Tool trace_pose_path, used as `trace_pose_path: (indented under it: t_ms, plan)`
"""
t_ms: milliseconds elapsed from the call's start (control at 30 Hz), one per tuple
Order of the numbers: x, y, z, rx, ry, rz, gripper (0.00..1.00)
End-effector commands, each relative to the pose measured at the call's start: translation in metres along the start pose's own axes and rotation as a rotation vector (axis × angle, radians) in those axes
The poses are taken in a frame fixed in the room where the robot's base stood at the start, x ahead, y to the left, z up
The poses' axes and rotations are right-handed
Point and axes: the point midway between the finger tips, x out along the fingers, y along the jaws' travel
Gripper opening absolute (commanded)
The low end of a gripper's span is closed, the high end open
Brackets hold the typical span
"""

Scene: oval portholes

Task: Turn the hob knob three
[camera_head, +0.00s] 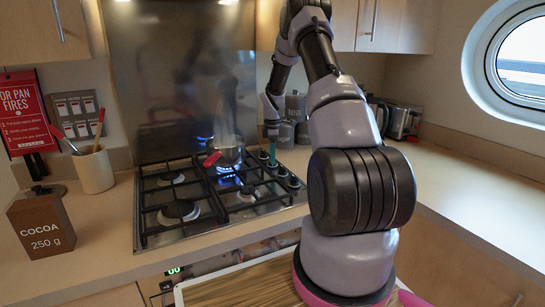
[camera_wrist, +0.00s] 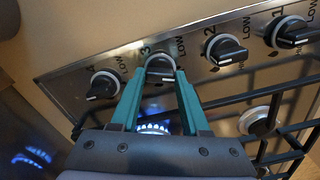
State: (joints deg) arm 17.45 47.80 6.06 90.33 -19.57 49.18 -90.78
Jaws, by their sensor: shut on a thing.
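The hob (camera_head: 150,205) has a row of black knobs along its right side. In the wrist view, knob three (camera_wrist: 162,62), on a pale ring below the printed 3, sits between the two green fingers of my gripper (camera_wrist: 160,74). The gripper is shut on it. My gripper also shows in the head view (camera_head: 273,157), reaching down to the knob row, where the fingers partly hide the knobs. The fingers cover the sides of knob three, so its exact angle is hard to read. A blue flame (camera_wrist: 153,128) shows between the fingers.
A pan (camera_head: 228,155) with a red handle stands over a lit burner at the hob's back right, close to my gripper. Knob two (camera_wrist: 226,50) and knob four (camera_wrist: 103,84) flank knob three. A cocoa box (camera_head: 42,225) and utensil pot (camera_head: 94,170) stand left.

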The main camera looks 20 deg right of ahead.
Motion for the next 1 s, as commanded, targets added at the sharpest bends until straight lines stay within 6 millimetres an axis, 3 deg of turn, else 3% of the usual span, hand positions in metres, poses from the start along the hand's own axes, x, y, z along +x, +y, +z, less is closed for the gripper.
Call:
trace_pose_path:
  t_ms: [267, 1000]
  plan:
    - [-0.0004, 0.0002, -0.0002, 0.174, 0.0, 0.001, 0.0]
    - [-0.0005, 0.0004, 0.0, 0.873, 0.0, 0.001, 0.0]
